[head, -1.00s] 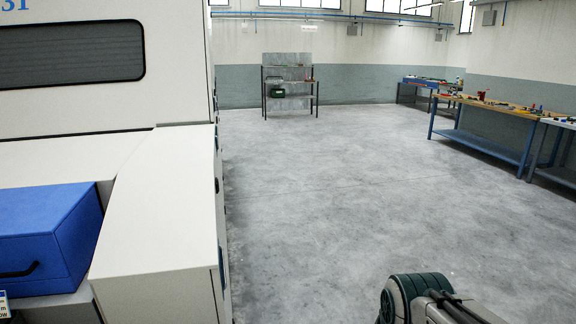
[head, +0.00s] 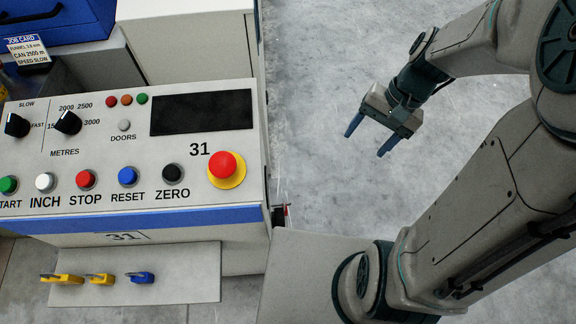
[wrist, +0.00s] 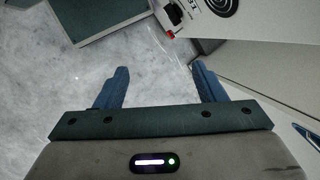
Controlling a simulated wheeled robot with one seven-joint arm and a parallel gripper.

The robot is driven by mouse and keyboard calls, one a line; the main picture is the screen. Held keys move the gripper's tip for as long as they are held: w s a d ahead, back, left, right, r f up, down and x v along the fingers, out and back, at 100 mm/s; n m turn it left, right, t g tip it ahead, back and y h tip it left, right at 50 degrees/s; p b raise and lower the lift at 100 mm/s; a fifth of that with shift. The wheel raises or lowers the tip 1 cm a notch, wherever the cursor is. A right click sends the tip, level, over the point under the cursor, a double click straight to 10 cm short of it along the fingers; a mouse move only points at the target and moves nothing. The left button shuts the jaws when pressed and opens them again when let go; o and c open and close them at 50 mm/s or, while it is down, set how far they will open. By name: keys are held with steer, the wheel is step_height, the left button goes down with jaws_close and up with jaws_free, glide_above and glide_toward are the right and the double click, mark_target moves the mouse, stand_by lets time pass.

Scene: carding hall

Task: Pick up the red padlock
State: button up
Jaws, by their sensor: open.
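I cannot make out a clear red padlock. A small red item (head: 287,210) by a dark fitting shows at the right side of the control panel, partly hidden; I cannot tell what it is. In the wrist view a red item (wrist: 171,34) shows beside a dark fitting near the top. On a pale plate (head: 190,290) below the panel are a yellow padlock (head: 68,279), a second yellow padlock (head: 101,279) and a blue padlock (head: 141,278). My gripper (head: 367,142) is open and empty over bare floor, right of the panel; its fingers show in the wrist view (wrist: 160,72).
The control panel (head: 120,150) of machine 31 has knobs, coloured buttons and a red stop button (head: 222,165) on yellow. A blue box (head: 80,20) and a job card (head: 27,50) are behind it. Grey floor (head: 320,90) is clear right of the machine.

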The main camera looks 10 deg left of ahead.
steer(key=w+a+f+m+y+b, duration=0.2)
steer(key=f+m+y+b, duration=0.3)
steer(key=f, duration=1.2)
steer(key=w+a+f+m+g+y+b, duration=0.1)
steer(key=a+f+m+y+b, duration=0.15)
steer(key=f+b, duration=1)
steer(key=w+a+f+m+y+b, duration=0.25)
steer(key=f+m, duration=0.25)
steer(key=f, duration=1.6)
steer(key=shift+n, duration=0.25)
steer(key=shift+s+b+x, duration=0.15)
steer(key=shift+b+x, duration=0.6)
steer(key=shift+x, duration=2.6)
steer(key=shift+s+b+x, duration=0.2)
steer(key=shift+b+x, duration=0.5)
steer(key=shift+x, duration=2.6)
steer(key=shift+d, duration=0.1)
steer(key=c, duration=1.2)
